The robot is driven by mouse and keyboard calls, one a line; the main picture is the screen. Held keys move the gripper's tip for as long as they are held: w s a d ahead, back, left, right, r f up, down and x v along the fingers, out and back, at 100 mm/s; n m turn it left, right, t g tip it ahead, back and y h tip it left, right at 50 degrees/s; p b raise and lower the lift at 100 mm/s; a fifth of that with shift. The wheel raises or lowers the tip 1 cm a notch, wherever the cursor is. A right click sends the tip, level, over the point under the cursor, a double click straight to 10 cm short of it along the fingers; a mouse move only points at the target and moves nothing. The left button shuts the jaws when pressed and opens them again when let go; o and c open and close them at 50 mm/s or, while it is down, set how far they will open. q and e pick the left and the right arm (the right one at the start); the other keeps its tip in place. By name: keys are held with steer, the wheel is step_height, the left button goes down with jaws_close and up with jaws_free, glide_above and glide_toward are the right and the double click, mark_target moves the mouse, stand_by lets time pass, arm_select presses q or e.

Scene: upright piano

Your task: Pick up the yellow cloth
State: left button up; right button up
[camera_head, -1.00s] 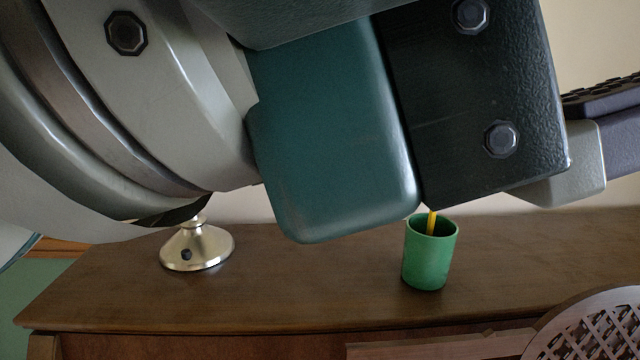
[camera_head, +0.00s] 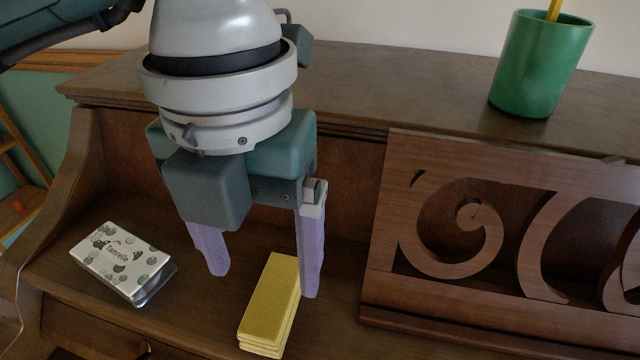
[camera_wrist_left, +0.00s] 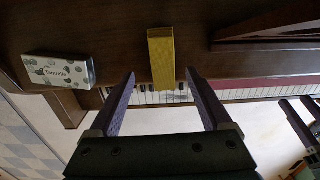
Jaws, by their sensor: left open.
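The yellow cloth (camera_head: 270,305) is a folded, layered rectangular stack lying on the piano's lower wooden ledge. It also shows in the left wrist view (camera_wrist_left: 161,58), top centre. My left gripper (camera_head: 264,282) is open and empty, its purple fingers pointing down above the cloth. In the left wrist view the cloth lies ahead of my left gripper (camera_wrist_left: 158,88), roughly in line with the gap between its fingers. No contact with the cloth shows. What looks like my right gripper (camera_wrist_left: 300,120) is at the right edge of the left wrist view, partly cut off.
A white patterned box (camera_head: 122,260) lies left of the cloth. A carved wooden music stand (camera_head: 470,285) rises to the right. A green cup (camera_head: 540,65) with a yellow stick stands on the piano top (camera_head: 400,85). Piano keys (camera_wrist_left: 255,93) show in the left wrist view.

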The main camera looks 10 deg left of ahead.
mark_target(271, 295)
arm_select(q)
steer(key=f, duration=0.5)
steer(key=shift+s+d, duration=0.15)
steer(key=shift+d, duration=0.05)
jaws_close()
stand_by(0.4)
